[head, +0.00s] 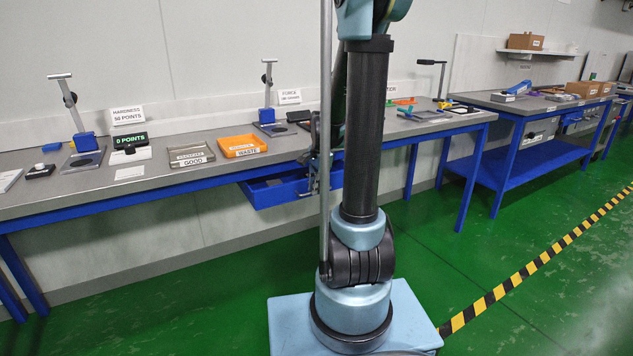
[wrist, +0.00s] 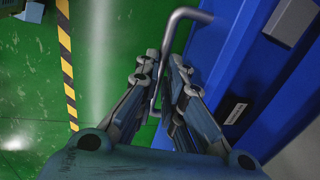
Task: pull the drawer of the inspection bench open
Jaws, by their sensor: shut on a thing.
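The inspection bench (head: 215,132) has a grey top and blue frame. Its blue drawer (head: 262,195) stands out from under the bench top, partly open, with its inside showing. The drawer also shows in the wrist view (wrist: 222,75), with a small label (wrist: 235,113) on it. A grey bar handle (wrist: 186,14) runs between my fingers. My gripper (wrist: 163,72) is shut on this handle, in front of the drawer. In the head view my gripper (head: 316,172) is partly hidden behind my arm, and so is the drawer's right end.
An orange WASTE tray (head: 240,142) and a GOOD tray (head: 190,152) sit on the bench top above. A second blue bench (head: 520,150) stands at the right. Yellow and black floor tape (head: 540,262) crosses the green floor, which is clear around my base.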

